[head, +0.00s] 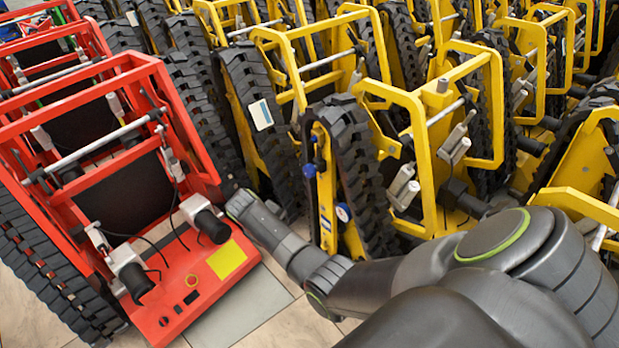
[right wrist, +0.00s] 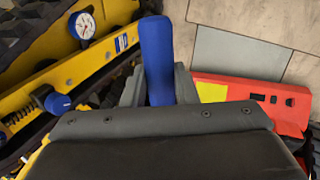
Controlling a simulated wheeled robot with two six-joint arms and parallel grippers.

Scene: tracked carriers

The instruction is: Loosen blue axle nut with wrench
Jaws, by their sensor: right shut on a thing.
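My right gripper (right wrist: 158,88) is shut on a blue bar-like tool (right wrist: 157,50), which I take to be the wrench. The tool stands out between the grey fingers; its lower part is hidden. A round blue nut (right wrist: 57,103) sits on the yellow side plate (right wrist: 85,70) of a tracked carrier, left of the tool and apart from it in the picture. In the head view, a blue nut (head: 309,170) shows on the nearest yellow carrier (head: 327,205), but I cannot tell if it is the same one. My left gripper is not in view.
A round gauge (right wrist: 82,26) sits on the yellow plate. A red carrier (head: 190,275) with a yellow label stands left of my arm. More yellow carriers (head: 400,100) with black tracks stand close together behind. A strip of tiled floor (head: 265,310) is clear between red and yellow.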

